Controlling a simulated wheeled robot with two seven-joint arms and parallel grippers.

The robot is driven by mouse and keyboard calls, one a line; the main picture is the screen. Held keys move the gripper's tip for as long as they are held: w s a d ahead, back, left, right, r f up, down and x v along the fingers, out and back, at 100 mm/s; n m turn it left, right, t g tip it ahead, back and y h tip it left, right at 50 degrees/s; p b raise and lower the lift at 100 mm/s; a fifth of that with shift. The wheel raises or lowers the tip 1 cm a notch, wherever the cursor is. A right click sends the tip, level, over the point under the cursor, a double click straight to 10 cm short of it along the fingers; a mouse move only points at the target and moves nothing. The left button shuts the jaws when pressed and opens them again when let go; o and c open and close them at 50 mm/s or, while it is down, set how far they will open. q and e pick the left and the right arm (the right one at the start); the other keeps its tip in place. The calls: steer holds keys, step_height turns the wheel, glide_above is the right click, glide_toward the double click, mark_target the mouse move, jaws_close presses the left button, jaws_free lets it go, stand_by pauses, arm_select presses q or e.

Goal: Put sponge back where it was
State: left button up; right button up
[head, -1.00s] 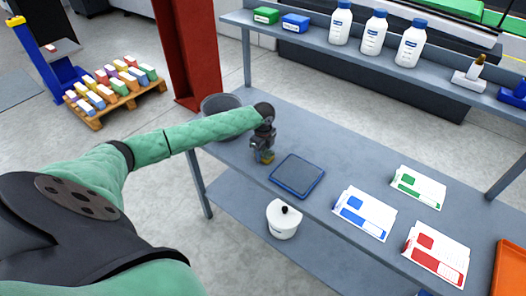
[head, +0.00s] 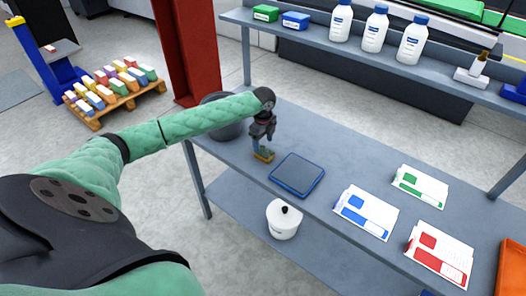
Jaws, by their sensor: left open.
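My right gripper is not in view.
A dark round bowl (head: 222,128) stands behind my left forearm. White cards with green (head: 420,186), blue (head: 366,212) and red (head: 440,254) marks lie to the right. Bottles (head: 375,33) stand on the upper shelf.

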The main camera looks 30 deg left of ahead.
mark_target(263, 150)
arm_select(q)
step_height(263, 150, up, 7)
steer(key=b, duration=0.1)
steer(key=shift+b, duration=0.3)
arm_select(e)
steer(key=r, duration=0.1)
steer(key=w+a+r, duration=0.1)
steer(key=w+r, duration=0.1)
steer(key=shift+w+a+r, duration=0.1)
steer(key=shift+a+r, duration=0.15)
arm_select(q)
steer(key=shift+f, duration=0.15)
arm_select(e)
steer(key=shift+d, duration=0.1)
